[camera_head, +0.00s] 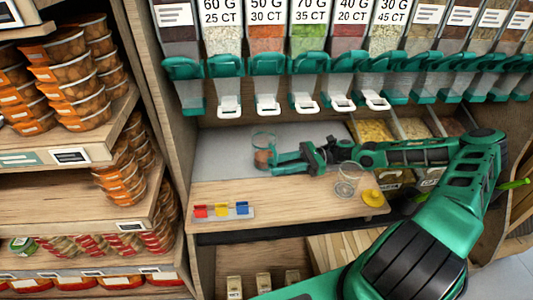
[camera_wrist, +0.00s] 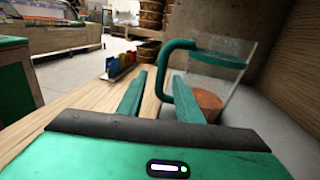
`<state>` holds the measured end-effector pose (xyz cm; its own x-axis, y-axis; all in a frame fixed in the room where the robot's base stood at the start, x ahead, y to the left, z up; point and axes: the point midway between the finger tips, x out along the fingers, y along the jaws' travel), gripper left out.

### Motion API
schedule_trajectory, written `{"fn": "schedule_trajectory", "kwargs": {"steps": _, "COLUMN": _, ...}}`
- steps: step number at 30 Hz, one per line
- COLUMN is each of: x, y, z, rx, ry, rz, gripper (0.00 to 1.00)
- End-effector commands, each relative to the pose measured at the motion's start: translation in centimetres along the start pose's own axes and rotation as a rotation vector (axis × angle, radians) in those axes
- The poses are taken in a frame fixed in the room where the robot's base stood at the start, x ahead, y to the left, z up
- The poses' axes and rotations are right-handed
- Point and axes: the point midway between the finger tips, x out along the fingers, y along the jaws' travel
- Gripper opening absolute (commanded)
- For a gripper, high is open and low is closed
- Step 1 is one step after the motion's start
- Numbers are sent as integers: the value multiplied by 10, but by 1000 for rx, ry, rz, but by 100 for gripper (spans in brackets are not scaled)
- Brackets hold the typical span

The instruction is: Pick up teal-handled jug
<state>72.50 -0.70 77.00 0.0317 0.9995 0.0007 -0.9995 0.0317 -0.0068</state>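The teal-handled jug (camera_head: 264,141) is clear, with a teal band near its top and something orange-brown at the bottom. It stands upright on the grey part of the counter. In the wrist view the jug (camera_wrist: 232,75) is right of centre, its teal handle (camera_wrist: 177,45) toward the left. My gripper (camera_head: 283,164) is right beside the jug in the head view. In the wrist view my gripper (camera_wrist: 160,85) has its two fingers apart, with the lower handle showing in the gap between them. I cannot tell whether a finger touches the handle.
A clear glass (camera_head: 348,180) and a yellow juicer-like piece (camera_head: 373,198) stand on the wooden counter (camera_head: 290,203) under my arm. A rack with red, yellow and blue pieces (camera_head: 222,210) is at the front left. Dispensers (camera_head: 265,75) hang above; a wooden wall stands left.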

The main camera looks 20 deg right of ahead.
Motion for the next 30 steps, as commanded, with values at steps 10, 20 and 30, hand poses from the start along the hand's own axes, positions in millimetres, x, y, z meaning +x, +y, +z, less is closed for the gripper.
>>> {"fn": "schedule_trajectory", "kwargs": {"steps": 10, "x": 13, "y": 0, "z": 0, "rx": -1, "ry": 0, "rz": -1, "gripper": 32}}
{"fn": "schedule_trajectory", "kwargs": {"steps": 20, "x": 13, "y": 0, "z": 1, "rx": -2, "ry": 0, "rz": -1, "gripper": 0}}
{"fn": "schedule_trajectory", "kwargs": {"steps": 30, "x": 13, "y": 0, "z": 6, "rx": -2, "ry": 1, "rz": 0, "gripper": 0}}
